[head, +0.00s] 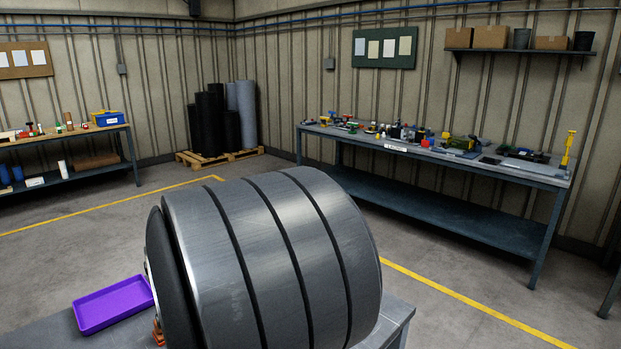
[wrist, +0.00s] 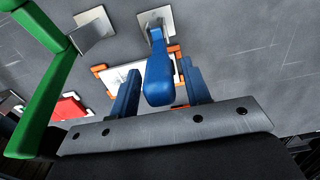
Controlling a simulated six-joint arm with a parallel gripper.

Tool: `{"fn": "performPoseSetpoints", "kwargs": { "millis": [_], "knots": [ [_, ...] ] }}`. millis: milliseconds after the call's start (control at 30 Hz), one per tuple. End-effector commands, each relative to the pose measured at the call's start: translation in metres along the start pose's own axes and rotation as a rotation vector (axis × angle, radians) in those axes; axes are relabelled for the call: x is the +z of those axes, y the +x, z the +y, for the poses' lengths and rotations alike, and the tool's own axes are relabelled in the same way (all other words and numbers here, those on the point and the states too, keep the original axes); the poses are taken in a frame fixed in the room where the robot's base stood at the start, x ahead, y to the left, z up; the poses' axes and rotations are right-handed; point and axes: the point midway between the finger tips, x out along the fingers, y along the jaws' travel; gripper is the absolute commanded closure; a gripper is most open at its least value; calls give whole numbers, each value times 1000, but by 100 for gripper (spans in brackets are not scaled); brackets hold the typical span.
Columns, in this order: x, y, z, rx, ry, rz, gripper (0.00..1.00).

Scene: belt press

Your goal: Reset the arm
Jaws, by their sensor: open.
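My gripper (wrist: 160,68) shows in the wrist view as two dark blue fingers on a grey bolted bar. They are open. A blue rounded handle (wrist: 158,80) lies between the fingers in the picture, with a gap on both sides. Its far end meets a metal plate (wrist: 155,20) on the grey surface. I cannot tell how deep it sits between the fingers. My gripper is not seen in the head view, where most of the near table is hidden.
In the wrist view, a green bar frame (wrist: 45,85) stands close on the left, near a red object (wrist: 68,106). A white panel with orange corners (wrist: 117,72) lies behind the fingers. In the head view, a purple tray (head: 112,304) lies on the near table (head: 398,318).

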Motion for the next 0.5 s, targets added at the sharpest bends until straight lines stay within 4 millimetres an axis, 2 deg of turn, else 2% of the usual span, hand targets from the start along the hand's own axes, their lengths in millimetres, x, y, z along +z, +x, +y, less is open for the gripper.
{"fn": "performPoseSetpoints", "kwargs": {
  "millis": [167, 433, 500],
  "knots": [
    [-3, -18, 0, 1, 0, 4, 56],
    [-2, -70, 0, 1, 0, 5, 56],
    [-1, -54, 0, -1, 0, -6, 56]
  ]
}}
